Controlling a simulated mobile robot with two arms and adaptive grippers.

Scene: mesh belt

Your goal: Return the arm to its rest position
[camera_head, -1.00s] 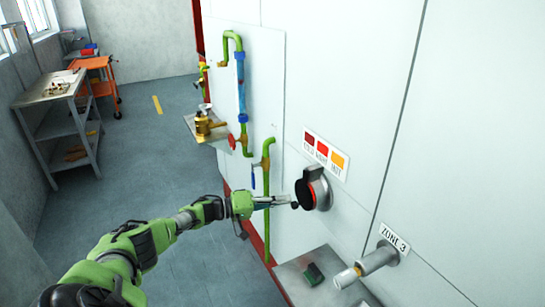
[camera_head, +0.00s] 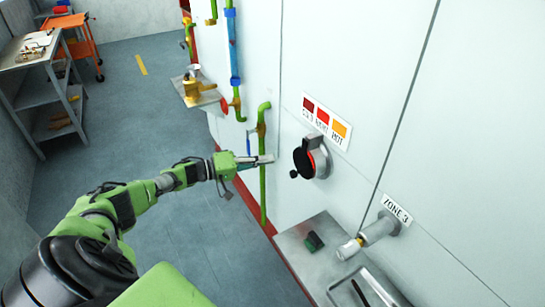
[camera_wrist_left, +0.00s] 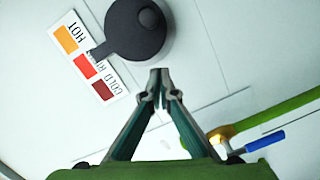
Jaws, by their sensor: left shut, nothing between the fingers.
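My left arm comes in from the lower left in the head view. Its gripper (camera_head: 262,160) is shut and empty, in front of the white wall panel and left of the round black-and-grey port (camera_head: 318,162). There is a gap between the fingertips and the port. In the left wrist view the fingertips (camera_wrist_left: 160,75) meet at a point, with the dark round cover (camera_wrist_left: 140,30) beyond them. My right gripper is in neither view.
A colour label (camera_head: 327,121) is above the port. Green pipes (camera_head: 263,180) run down the wall beside the gripper. A metal shelf (camera_head: 320,262) holds a small dark green block (camera_head: 313,241). A cylindrical handle (camera_head: 377,230) sticks out by the ZONE 3 sign.

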